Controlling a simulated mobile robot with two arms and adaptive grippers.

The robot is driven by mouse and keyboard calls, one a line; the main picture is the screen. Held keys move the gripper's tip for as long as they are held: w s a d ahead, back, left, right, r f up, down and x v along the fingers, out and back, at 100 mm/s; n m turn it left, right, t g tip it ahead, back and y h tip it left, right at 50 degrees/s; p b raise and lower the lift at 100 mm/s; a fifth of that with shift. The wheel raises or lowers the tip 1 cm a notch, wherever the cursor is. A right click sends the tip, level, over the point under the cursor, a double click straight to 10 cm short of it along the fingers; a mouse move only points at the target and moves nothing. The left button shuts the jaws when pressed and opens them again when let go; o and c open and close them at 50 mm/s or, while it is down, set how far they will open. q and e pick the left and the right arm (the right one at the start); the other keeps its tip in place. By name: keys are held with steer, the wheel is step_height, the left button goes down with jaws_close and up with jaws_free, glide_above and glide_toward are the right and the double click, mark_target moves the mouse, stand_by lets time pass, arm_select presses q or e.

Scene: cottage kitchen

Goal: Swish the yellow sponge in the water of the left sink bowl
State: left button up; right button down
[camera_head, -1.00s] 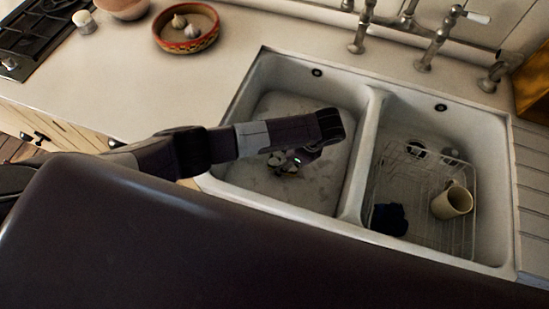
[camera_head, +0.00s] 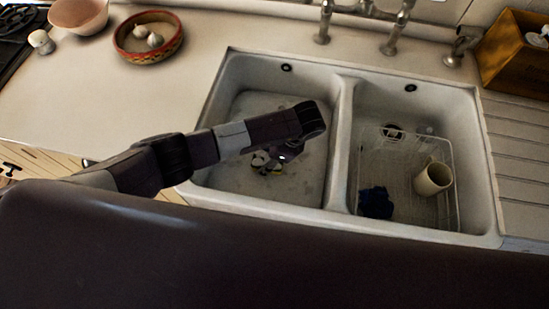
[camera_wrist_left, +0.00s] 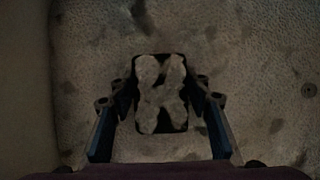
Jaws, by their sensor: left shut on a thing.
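The left sink bowl (camera_head: 225,120) is white, with a mottled grey floor; I cannot make out the water surface. My left gripper (camera_head: 266,162) reaches down into this bowl, left of the divider. In the dim left wrist view, the sponge (camera_wrist_left: 160,92) is a dark-edged block with pale patches between the two fingers, over the speckled bowl floor. My right gripper is not in view.
The right sink bowl (camera_head: 466,195) holds a wire rack (camera_head: 452,150) with a cream mug (camera_head: 433,178) and a dark blue cloth-like item (camera_head: 375,203). Taps (camera_head: 395,30) stand behind. A patterned bowl (camera_head: 135,55) with garlic stands on the counter (camera_head: 120,105).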

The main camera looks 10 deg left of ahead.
arm_select(q)
steer(key=a+p, duration=0.1)
steer(key=a, duration=0.3)
steer(key=shift+a, duration=0.4)
steer(key=d+b, duration=0.2)
steer(key=d, duration=0.3)
steer(key=shift+d+f, duration=0.15)
steer(key=shift+d, duration=0.15)
step_height(320, 180, up, 21)
steer(key=p, duration=1.5)
steer(key=shift+a+r+p, duration=0.2)
steer(key=shift+a+p, duration=0.05)
steer(key=shift+p, duration=0.15)
